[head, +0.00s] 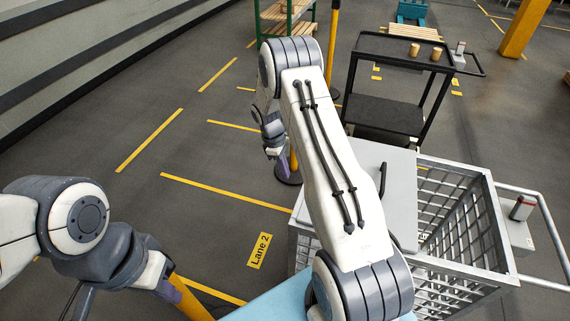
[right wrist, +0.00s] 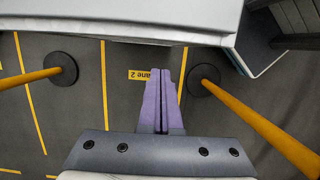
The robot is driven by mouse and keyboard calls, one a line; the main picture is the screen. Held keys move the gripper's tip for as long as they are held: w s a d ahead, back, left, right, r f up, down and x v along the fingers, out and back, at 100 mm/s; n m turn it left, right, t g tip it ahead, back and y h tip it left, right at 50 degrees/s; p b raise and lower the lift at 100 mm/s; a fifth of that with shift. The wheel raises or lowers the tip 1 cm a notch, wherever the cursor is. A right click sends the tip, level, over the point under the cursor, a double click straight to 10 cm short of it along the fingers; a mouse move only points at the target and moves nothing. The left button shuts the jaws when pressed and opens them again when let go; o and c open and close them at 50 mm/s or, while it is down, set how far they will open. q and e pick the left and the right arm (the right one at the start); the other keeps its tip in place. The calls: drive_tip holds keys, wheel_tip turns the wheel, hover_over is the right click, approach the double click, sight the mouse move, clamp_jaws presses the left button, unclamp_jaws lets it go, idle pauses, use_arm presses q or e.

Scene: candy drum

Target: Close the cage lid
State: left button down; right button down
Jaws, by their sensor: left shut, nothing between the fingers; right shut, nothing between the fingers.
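The wire cage (head: 455,215) stands at the right in the head view. Its grey lid panel (head: 402,215), with a dark handle (head: 382,180), lies over the left part; the right part is uncovered. My right arm crosses in front and hides much of the panel's left side, so I cannot tell its exact tilt. My right gripper (head: 284,164) hangs beyond the cage's left side, shut and empty. In the right wrist view its purple fingers (right wrist: 161,95) are together above the floor, below a pale panel edge (right wrist: 130,30). My left gripper (head: 172,291) is shut, low at the left, away from the cage.
A black cart (head: 385,115) with small tan cylinders stands behind the cage. A yellow post (head: 195,302) is near my left gripper. Two yellow posts (right wrist: 30,76) (right wrist: 260,122) flank the right gripper in the wrist view.

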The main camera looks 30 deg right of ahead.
drive_tip(key=s+d+f+p, duration=0.3)
drive_tip(key=s+f, duration=0.1)
drive_tip(key=f, duration=0.1)
drive_tip(key=shift+d, duration=0.2)
drive_tip(key=shift+s+f, duration=0.1)
